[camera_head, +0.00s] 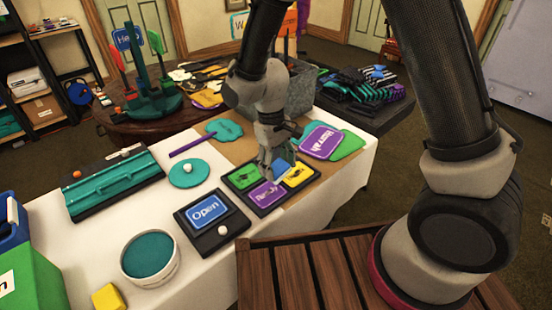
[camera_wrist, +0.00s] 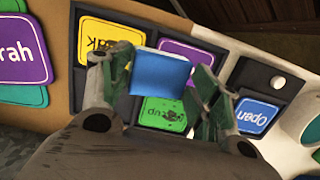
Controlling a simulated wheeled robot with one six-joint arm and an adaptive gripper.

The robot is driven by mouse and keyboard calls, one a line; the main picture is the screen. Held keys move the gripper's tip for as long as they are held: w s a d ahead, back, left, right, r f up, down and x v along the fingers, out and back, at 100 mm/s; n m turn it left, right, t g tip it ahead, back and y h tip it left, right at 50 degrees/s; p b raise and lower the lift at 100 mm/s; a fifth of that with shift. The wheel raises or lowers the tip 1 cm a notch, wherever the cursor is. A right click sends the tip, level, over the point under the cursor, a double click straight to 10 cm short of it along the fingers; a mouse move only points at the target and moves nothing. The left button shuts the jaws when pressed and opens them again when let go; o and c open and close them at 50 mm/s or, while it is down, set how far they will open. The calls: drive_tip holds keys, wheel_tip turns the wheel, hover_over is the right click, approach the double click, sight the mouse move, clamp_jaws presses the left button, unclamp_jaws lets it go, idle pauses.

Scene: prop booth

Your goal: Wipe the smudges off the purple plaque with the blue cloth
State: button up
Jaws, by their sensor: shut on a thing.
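The purple plaque (camera_head: 265,195) lies in a black tray at its near part; in the wrist view the purple plaque (camera_wrist: 201,56) is partly covered by the cloth. Its lettering shows in the head view, but I cannot make out smudges on it. My gripper (camera_head: 275,152) is shut on the blue cloth (camera_wrist: 160,72), which hangs between the fingers over the tray; the blue cloth (camera_head: 281,169) also shows in the head view. I cannot tell whether the cloth touches the plaque.
The black tray (camera_head: 258,206) also holds a green plaque (camera_wrist: 163,115) with dark marks and a yellow plaque (camera_head: 299,174). A blue "Open" plaque (camera_head: 207,211) on a black board is nearby. A grey bin (camera_head: 300,95) stands behind. White table surface (camera_head: 110,225) is clear at left.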

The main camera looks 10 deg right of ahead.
drive_tip(key=shift+r, duration=1.3)
